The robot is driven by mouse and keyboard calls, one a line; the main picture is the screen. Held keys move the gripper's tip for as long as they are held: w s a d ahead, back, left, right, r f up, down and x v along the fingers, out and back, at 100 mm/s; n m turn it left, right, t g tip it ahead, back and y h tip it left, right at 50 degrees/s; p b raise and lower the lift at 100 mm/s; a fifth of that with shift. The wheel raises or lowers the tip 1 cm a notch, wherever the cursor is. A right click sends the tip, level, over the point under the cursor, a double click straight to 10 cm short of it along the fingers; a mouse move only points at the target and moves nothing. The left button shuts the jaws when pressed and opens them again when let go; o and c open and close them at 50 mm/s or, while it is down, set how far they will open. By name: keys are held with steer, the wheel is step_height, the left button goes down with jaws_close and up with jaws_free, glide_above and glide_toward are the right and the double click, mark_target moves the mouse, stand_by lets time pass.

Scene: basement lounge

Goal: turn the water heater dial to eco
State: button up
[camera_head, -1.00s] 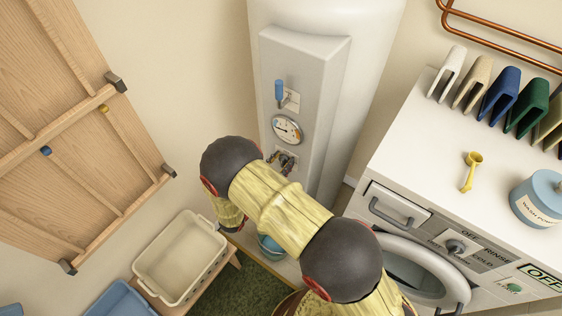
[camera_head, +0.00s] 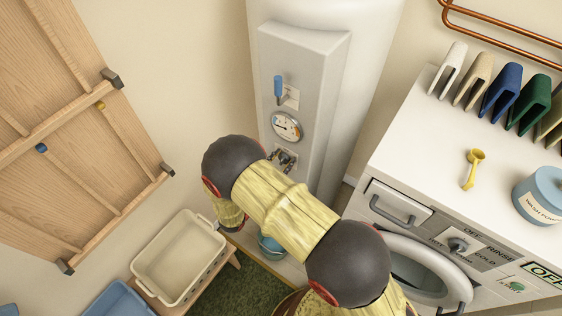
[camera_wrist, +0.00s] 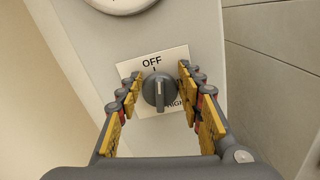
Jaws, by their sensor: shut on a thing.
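The water heater dial (camera_wrist: 159,91) is a dark grey round knob with a raised bar, on a white label plate (camera_wrist: 127,68). The bar stands nearly upright in the wrist view, with OFF above it and HIGH partly showing at lower right. No eco marking is readable. My gripper (camera_wrist: 160,84) has its yellow and grey fingers on either side of the dial, shut on it. In the head view the dial plate sits low on the heater's front panel (camera_head: 303,65), and my arm partly covers the gripper there.
Above the dial are a round gauge (camera_head: 286,126) and a blue-handled lever (camera_head: 279,88). A white washing machine (camera_head: 400,165) stands to the right. A cream basket (camera_head: 178,258) and a wooden rack (camera_head: 75,140) are at left.

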steer(key=m+b, duration=0.2)
steer(key=m, duration=0.1)
steer(key=shift+d+f+m, duration=0.15)
steer(key=shift+m, duration=0.15)
steer(key=m+b, duration=0.3)
steer(key=shift+s+d+f+m, duration=0.15)
steer(key=shift+s+f+m, duration=0.05)
steer(key=shift+m, duration=0.1)
steer(key=m+b, duration=0.3)
steer(key=m, duration=0.1)
steer(key=shift+s+d+f, duration=0.1)
steer(key=shift+d+f, duration=0.05)
steer(key=shift+f, duration=0.1)
steer(key=shift+m+b, duration=0.9)
steer(key=shift+b, duration=0.05)
steer(key=o, duration=1.2)
steer(key=shift+s+d+f, duration=0.1)
steer(key=shift+f, duration=0.05)
